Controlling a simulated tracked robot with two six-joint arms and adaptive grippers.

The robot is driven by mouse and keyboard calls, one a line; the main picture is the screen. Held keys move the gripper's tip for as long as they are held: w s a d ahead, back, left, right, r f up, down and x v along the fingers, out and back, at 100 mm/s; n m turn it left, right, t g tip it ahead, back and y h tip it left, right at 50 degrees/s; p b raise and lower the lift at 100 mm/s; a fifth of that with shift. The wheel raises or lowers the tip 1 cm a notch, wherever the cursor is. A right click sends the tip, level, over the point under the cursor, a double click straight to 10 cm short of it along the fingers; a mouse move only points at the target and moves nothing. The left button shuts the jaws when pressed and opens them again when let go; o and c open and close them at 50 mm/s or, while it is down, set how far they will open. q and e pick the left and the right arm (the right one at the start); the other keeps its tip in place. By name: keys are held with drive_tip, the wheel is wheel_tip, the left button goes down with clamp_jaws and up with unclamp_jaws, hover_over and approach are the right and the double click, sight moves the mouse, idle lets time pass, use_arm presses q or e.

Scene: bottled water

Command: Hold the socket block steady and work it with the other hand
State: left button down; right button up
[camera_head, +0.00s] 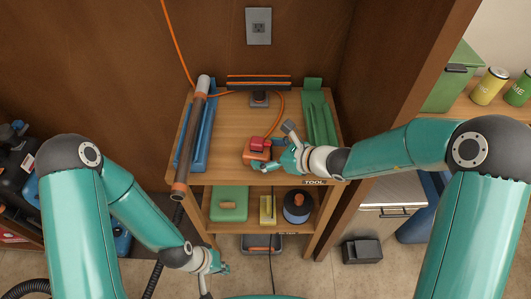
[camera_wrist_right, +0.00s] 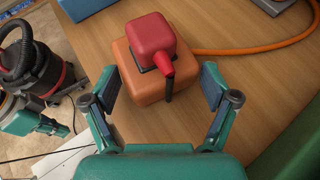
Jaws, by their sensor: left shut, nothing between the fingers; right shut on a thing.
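The orange socket block (camera_head: 254,156) stands on the wooden top shelf. A red plug (camera_head: 258,143) sits on top of it; how deep it is seated cannot be told. In the right wrist view the block (camera_wrist_right: 135,88) lies between my right fingers, with the red plug (camera_wrist_right: 150,36) and a short dark cord end above its near side. My right gripper (camera_head: 278,160) is shut on the block; it also shows in the right wrist view (camera_wrist_right: 158,90). My left gripper (camera_head: 222,268) is shut and empty, low in front of the shelf unit, well apart from the block.
An orange cable (camera_wrist_right: 245,50) runs from the block. A long pipe on a blue tray (camera_head: 187,150) lies left on the wooden shelf (camera_head: 230,127); a green tray (camera_head: 320,125) lies right.

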drive_tip(key=shift+s+f, duration=0.1)
drive_tip(key=o, duration=0.7)
drive_tip(key=shift+c, duration=0.2)
drive_tip(key=v, duration=1.2)
